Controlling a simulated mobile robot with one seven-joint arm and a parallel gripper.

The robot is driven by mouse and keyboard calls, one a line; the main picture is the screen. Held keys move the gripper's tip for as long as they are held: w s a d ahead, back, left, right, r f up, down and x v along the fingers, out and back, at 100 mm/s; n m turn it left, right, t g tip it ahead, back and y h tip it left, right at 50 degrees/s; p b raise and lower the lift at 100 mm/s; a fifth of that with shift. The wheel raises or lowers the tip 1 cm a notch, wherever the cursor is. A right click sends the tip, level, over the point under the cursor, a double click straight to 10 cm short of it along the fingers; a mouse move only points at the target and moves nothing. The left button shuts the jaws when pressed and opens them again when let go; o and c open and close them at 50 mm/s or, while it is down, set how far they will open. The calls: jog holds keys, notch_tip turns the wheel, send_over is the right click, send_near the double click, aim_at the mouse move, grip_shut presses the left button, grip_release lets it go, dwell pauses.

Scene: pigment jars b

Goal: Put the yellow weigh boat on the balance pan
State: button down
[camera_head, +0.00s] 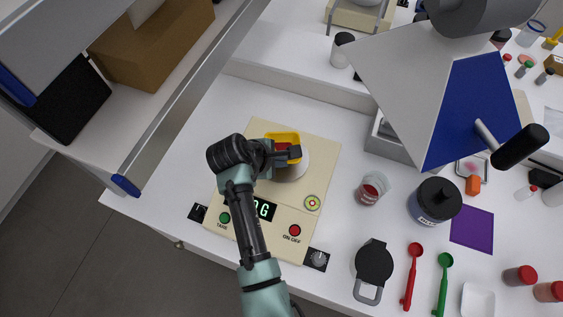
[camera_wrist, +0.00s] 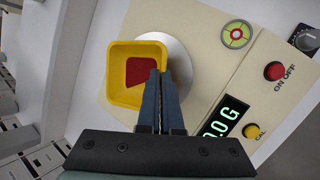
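The yellow weigh boat (camera_wrist: 118,92) is a small square dish with dark red contents. It also shows in the head view (camera_head: 272,136), partly hidden by my gripper. My gripper (camera_head: 293,153) is over the balance; in the wrist view its two fingers (camera_wrist: 159,78) are close together on the boat's near right wall. The round pale balance pan (camera_wrist: 175,50) lies partly behind the boat, which overlaps its left side in the wrist view. I cannot tell whether the boat touches the pan.
Right of the balance stand a clear jar with red contents (camera_head: 372,188), a dark lidded jar (camera_head: 434,202) and a black-lidded container (camera_head: 374,264). Red (camera_head: 411,275) and green (camera_head: 443,280) scoops lie nearby.

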aim_at(281, 174)
jog(key=shift+f, duration=1.45)
jog(key=shift+f, duration=0.15)
jog(key=c, duration=1.1)
grip_release()
